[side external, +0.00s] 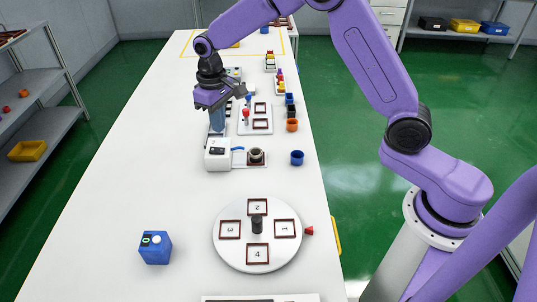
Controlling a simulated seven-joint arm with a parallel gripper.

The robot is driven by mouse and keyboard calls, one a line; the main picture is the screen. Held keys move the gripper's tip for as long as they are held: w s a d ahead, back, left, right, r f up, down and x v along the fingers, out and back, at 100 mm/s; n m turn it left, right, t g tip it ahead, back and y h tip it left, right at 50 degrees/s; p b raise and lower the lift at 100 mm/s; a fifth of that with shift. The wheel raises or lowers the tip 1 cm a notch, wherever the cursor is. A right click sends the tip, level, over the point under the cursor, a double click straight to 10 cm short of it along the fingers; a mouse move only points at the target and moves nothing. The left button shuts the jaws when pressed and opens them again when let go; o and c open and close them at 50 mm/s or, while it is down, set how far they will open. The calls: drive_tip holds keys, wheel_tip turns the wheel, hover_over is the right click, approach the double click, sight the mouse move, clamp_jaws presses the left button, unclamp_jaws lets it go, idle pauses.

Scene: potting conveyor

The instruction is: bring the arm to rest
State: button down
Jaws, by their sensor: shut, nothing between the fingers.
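My gripper (229,96) hangs from my purple arm above the far middle of the long white table (180,200). It is shut with nothing held between its fingers. Its fingers point to the right, over a white board (258,127) with red and blue pegs. Below the gripper a blue upright part (217,122) rises behind a white box-like device (217,154). I cannot tell whether the gripper touches it.
A round white disc (233,258) with numbered squares lies in front. A blue box (155,248) stands left of it. Blue (297,157) and orange (292,125) cups line the right edge, near a red cone (309,231).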

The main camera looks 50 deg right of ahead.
drive_tip(key=s+a+r+n, duration=0.15)
drive_tip(key=s+r, duration=0.25)
drive_tip(key=s, duration=0.5)
drive_tip(key=s+d+n, duration=0.4)
drive_tip(key=s+d, duration=0.1)
drive_tip(key=s, duration=0.9)
drive_tip(key=s+d+r+n, duration=0.1)
drive_tip(key=s+d+n, duration=0.3)
drive_tip(key=s, duration=0.9)
drive_tip(key=shift+s+d+r, duration=0.3)
drive_tip(key=shift+s+d, duration=0.05)
drive_tip(key=shift+d, duration=0.35)
